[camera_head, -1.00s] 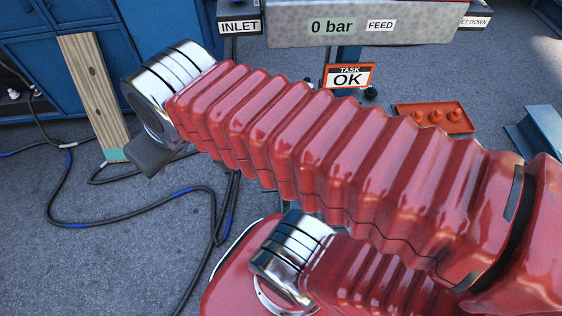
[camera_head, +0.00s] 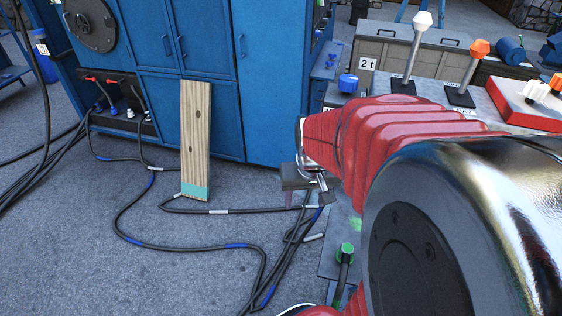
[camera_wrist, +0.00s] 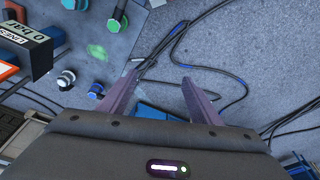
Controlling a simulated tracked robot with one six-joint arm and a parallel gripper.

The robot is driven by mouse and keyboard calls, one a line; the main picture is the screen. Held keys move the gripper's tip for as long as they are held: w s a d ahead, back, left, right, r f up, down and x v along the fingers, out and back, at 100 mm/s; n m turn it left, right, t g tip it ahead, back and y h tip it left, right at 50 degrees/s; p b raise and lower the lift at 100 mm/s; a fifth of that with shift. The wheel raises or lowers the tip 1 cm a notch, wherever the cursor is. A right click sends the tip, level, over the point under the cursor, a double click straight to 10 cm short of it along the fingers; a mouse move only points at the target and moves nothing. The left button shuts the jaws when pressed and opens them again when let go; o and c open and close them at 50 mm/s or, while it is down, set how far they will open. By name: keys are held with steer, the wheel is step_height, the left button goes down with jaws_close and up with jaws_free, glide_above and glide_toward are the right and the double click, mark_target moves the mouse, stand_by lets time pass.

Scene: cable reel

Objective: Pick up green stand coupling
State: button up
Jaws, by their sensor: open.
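A green coupling (camera_head: 347,250) shows in the head view low and right of centre, on the grey stand plate, with a dark hose below it. My gripper (camera_wrist: 158,80) is open and empty in the wrist view, fingers apart over the floor and cables, right of the fittings. In the head view my gripper (camera_head: 310,190) is small and partly hidden by my arm, beyond and above the coupling.
A wooden board (camera_head: 195,140) leans on the blue cabinet (camera_head: 205,60). Black hoses (camera_head: 190,247) lie on the floor. A blue fitting (camera_wrist: 97,90) is close to the greenish one. Levers (camera_head: 413,55) stand behind my arm. Open floor (camera_head: 70,250) lies at left.

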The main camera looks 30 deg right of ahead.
steer(key=s+d+f+m+g, duration=0.1)
steer(key=s+d+f+m, duration=0.15)
steer(key=d+f, duration=0.5)
steer(key=m+g+y, duration=0.1)
steer(key=m, duration=0.1)
glide_above(348, 249)
step_height(348, 249, down, 7)
steer(key=shift+a+r, duration=0.1)
steer(key=shift+f, duration=4.3)
steer(key=shift+f, duration=0.1)
steer(key=shift+f, duration=2.5)
steer(key=shift+c, duration=0.6)
steer(key=c, duration=1.1)
